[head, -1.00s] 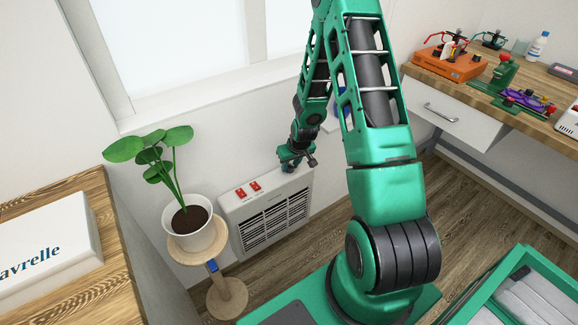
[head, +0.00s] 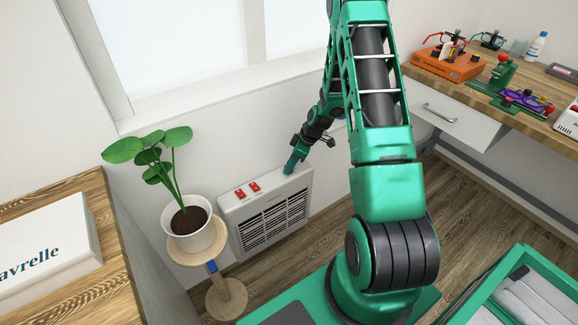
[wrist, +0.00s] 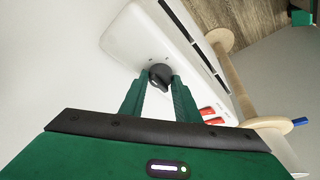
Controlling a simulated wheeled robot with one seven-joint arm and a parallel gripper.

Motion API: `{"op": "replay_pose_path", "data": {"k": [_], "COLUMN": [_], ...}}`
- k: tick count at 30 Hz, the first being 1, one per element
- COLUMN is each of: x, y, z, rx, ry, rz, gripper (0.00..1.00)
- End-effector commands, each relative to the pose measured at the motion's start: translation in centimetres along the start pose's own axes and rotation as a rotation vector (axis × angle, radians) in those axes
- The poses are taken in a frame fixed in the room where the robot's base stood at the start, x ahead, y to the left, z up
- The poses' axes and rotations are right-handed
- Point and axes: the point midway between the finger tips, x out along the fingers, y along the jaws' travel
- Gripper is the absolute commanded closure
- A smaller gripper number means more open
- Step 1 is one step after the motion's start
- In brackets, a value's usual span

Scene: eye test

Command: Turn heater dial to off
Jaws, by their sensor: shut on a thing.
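The white heater (head: 231,214) stands against the wall below the window, with two red switches on its top panel. In the wrist view its pale panel (wrist: 135,38) carries a black dial (wrist: 159,75) with small marks near it. My gripper (head: 289,170) is at the right end of the heater's top and hides the dial in the head view. In the wrist view the green fingers of my gripper (wrist: 159,84) are shut on the dial, one on each side. I cannot read which mark the dial points to.
A potted plant (head: 190,222) on a round wooden stand (head: 226,298) is just left of the heater. A wooden desk (head: 50,200) with a white box (head: 45,240) is at the left. A workbench (head: 545,85) with tools is at the right.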

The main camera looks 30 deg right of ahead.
Motion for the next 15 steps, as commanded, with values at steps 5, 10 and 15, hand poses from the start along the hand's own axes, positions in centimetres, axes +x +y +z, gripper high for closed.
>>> {"op": "replay_pose_path", "data": {"k": [5, 10, 15], "x": [0.00, 0.02, 0.04], "y": [0.21, 0.28, 0.31], "z": [0.08, 0.08, 0.05], "rx": [-0.116, -0.197, -0.247], "ry": [-0.002, -0.002, -0.002], "rz": [-0.047, -0.080, -0.101], "gripper": [0.93, 0.93, 0.93]}}
